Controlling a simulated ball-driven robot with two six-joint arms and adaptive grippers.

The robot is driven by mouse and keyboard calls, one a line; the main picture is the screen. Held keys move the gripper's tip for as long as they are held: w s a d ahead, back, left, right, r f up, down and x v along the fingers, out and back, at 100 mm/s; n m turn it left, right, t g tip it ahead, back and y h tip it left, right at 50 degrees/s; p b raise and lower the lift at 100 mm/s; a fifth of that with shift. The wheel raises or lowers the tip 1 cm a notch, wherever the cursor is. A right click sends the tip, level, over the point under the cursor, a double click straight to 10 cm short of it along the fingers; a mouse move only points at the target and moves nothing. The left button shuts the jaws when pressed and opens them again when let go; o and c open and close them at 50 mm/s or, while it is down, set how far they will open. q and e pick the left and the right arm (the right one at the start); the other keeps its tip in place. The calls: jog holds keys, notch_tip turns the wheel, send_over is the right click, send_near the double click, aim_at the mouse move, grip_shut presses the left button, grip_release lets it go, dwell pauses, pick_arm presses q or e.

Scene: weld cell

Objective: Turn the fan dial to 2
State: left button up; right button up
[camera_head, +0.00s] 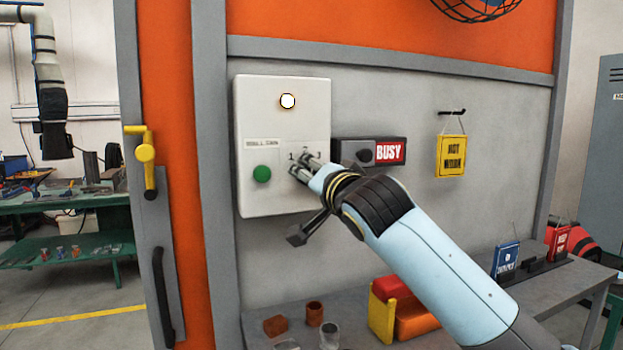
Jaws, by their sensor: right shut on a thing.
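The white control box (255,95) is mounted on the grey wall panel. It carries a round pale lamp or button (288,101) near the top and a green button (262,174) at the lower left. The figures 1, 2 and 3 show at the lower right of the box, and the fan dial just below them is hidden by my right gripper. My right gripper (298,173) is at that spot, its fingers shut on the dial. Which figure the dial points to cannot be seen. My left gripper is not in view.
A BUSY sign (390,152) is right of the box, and a yellow tag (450,156) hangs farther right. A caged fan (478,6) shows at the top. Below, the grey bench (545,292) holds small cups and a red and yellow block (381,318). A yellow latch (147,155) is at left.

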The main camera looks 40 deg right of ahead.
jog(key=o, duration=1.2)
jog(key=shift+s, duration=0.1)
jog(key=v, duration=1.2)
jog(key=shift+f, duration=0.1)
